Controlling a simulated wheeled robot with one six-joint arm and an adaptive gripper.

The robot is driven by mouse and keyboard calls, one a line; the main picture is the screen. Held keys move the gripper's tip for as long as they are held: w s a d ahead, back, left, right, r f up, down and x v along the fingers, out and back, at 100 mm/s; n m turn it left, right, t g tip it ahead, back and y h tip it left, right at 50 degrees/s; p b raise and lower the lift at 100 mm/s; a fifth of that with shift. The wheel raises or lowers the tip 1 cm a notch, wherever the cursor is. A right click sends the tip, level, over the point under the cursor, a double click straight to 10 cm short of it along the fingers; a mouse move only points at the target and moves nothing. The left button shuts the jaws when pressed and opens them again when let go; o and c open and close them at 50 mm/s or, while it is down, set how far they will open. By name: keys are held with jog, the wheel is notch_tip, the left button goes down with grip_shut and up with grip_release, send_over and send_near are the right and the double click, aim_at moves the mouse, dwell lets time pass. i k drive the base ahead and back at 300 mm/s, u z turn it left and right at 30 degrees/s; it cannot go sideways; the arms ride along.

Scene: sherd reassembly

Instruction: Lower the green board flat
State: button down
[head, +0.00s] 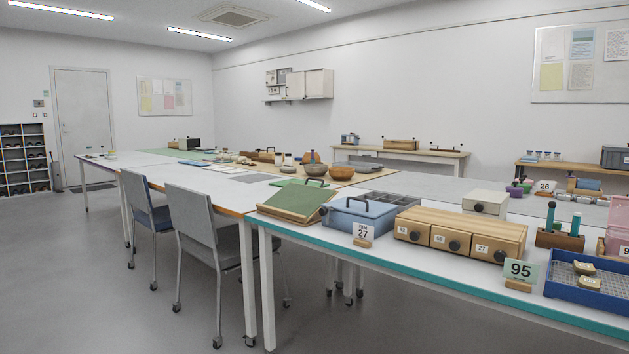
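The green board (297,201) is on the long table in front, near its left end. It is tilted, with its far right edge raised above a wooden base and its near left edge low. My gripper is not in view.
A blue box (358,218) with a dark handle stands close to the board's right. Wooden drawers (460,234), a 95 sign (521,270) and a blue tray (590,291) follow to the right. Two chairs (207,237) stand left of the table. Floor at front left is clear.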

aim_at(295, 202)
jog(key=u, duration=0.95)
jog(key=i, duration=1.75)
jog(key=z, duration=0.85)
